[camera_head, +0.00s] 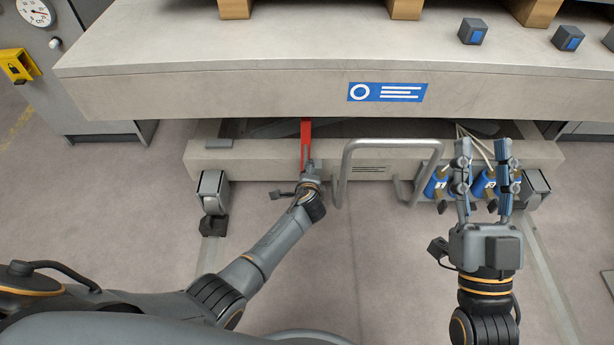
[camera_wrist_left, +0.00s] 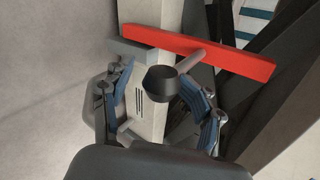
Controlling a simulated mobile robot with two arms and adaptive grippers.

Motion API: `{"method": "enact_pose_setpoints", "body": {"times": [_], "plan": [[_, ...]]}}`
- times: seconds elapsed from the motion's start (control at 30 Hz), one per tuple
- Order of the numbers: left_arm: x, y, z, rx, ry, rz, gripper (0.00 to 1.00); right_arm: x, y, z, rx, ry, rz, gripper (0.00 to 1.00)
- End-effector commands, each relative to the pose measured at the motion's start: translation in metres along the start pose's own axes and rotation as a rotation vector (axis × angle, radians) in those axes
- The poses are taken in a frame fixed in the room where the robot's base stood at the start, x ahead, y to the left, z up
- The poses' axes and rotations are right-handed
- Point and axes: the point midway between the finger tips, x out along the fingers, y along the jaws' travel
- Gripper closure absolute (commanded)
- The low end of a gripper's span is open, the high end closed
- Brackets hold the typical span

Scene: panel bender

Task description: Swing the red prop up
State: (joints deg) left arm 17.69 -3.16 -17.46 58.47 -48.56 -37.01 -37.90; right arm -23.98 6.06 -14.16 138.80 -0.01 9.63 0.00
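The red prop (camera_head: 306,138) is a flat red bar under the front of the grey table top; its upper end is hidden by the table. In the left wrist view the red prop (camera_wrist_left: 205,50) lies across the upper part, with a grey stem and a dark round knob (camera_wrist_left: 162,84) in front of it. My left gripper (camera_head: 309,170) is at the lower end of the prop. In the wrist view its fingers (camera_wrist_left: 161,90) are spread on either side of the knob, with visible gaps. My right gripper (camera_head: 484,165) is open and empty, fingers pointing away from me.
A grey tubular handle (camera_head: 393,144) stands right of the left gripper. Blue cylinders with cables (camera_head: 436,184) are by the right gripper. The table top (camera_head: 290,50) overhangs the lower beam (camera_head: 255,160). The floor between my arms is clear.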

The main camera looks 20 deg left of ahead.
Motion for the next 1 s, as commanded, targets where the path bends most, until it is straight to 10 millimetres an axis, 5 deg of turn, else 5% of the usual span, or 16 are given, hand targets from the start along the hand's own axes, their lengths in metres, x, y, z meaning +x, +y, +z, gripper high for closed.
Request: {"method": "enact_pose_setpoints", "body": {"times": [0.27,0.7,1.0], "plan": [[-0.011,0.0,0.0,-0.002,-0.001,-0.001,0.41,0.001,0.0,-0.001,-0.001,0.002,0.0,0.6],[-0.089,0.001,-0.001,-0.001,0.002,0.0,0.41,0.0,0.0,-0.001,-0.001,0.001,0.0,0.6],[-0.119,0.0,-0.001,0.0,0.001,0.0,0.41,0.0,0.0,-0.001,0.0,0.001,0.0,0.6]]}}
